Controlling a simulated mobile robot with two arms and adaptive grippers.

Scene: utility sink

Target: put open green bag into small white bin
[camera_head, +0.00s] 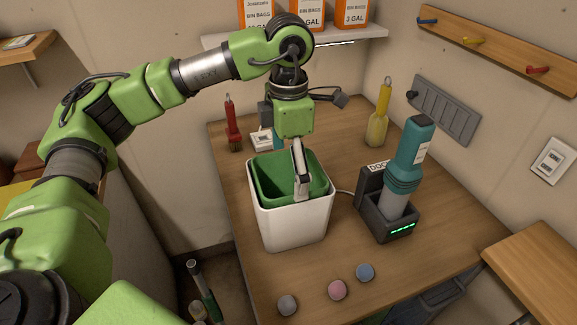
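The small white bin (293,226) stands on the wooden table. The open green bag (270,176) sits inside the bin's mouth, its top edge level with or a little above the rim at the back. My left gripper (301,186) comes down from above, its fingers at the bag's opening toward the right side. One finger shows clearly; the other is hidden or edge-on, so I cannot tell whether it grips the bag. The bag's lower part is hidden by the bin walls. My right gripper is not in view.
A teal handheld device stands in a dark dock (390,226) close right of the bin. Three small balls (337,290) lie at the table's front. A red brush (232,128) and a yellow bottle (379,122) stand behind. A shelf (375,32) holds orange bin-bag boxes.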

